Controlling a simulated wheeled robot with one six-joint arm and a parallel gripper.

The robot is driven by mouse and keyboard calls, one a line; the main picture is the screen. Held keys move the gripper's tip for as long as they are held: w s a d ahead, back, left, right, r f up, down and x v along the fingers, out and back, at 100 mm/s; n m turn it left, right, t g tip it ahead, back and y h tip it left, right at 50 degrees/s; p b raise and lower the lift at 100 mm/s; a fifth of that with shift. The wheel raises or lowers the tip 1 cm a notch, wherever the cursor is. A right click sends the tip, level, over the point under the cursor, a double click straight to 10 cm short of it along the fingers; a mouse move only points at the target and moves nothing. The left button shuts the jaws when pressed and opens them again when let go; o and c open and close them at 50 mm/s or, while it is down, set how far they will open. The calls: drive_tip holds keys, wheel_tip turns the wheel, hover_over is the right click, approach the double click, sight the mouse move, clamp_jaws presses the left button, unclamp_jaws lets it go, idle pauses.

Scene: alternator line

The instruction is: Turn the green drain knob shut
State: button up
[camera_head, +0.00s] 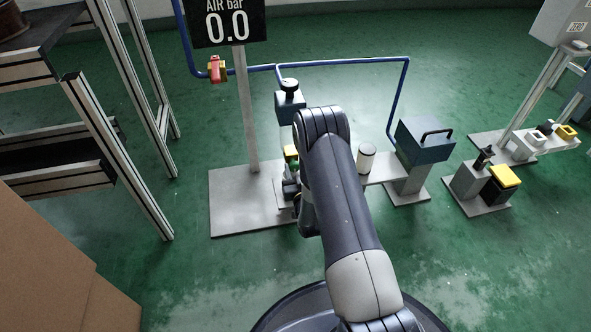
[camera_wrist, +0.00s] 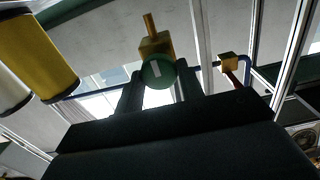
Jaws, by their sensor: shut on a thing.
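The green drain knob (camera_wrist: 157,72) is round with a white bar mark, and sits on a brass valve body (camera_wrist: 155,44) in the wrist view. My gripper (camera_wrist: 159,80) has one finger on each side of the knob and is shut on it. The bar mark stands close to upright in that picture. In the head view my arm hides most of the knob and the fingers; a small bit of green and yellow shows left of the arm, above the grey base plate (camera_head: 236,205).
A display (camera_head: 228,20) reads AIR bar 0.0. A red-handled valve (camera_head: 217,69) sits on the blue pipe (camera_head: 345,61). A white cylinder (camera_head: 366,157) and a blue-grey box (camera_head: 424,140) stand right of my arm. Shelving frames are at left. Green floor is clear in front.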

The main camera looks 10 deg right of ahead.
drive_tip(key=shift+n, duration=0.3)
drive_tip(key=n, duration=0.4)
drive_tip(key=shift+a, duration=0.1)
drive_tip(key=n, duration=0.4)
drive_tip(key=shift+f+n, duration=0.1)
drive_tip(key=shift+n, duration=0.3)
drive_tip(key=n, duration=0.4)
drive_tip(key=shift+a+n, duration=0.1)
drive_tip(key=shift+n, duration=0.2)
drive_tip(key=shift+f+n, duration=0.15)
drive_tip(key=shift+n, duration=1.75)
drive_tip(key=o, duration=1)
drive_tip(key=shift+c, duration=0.2)
drive_tip(key=shift+s, duration=0.1)
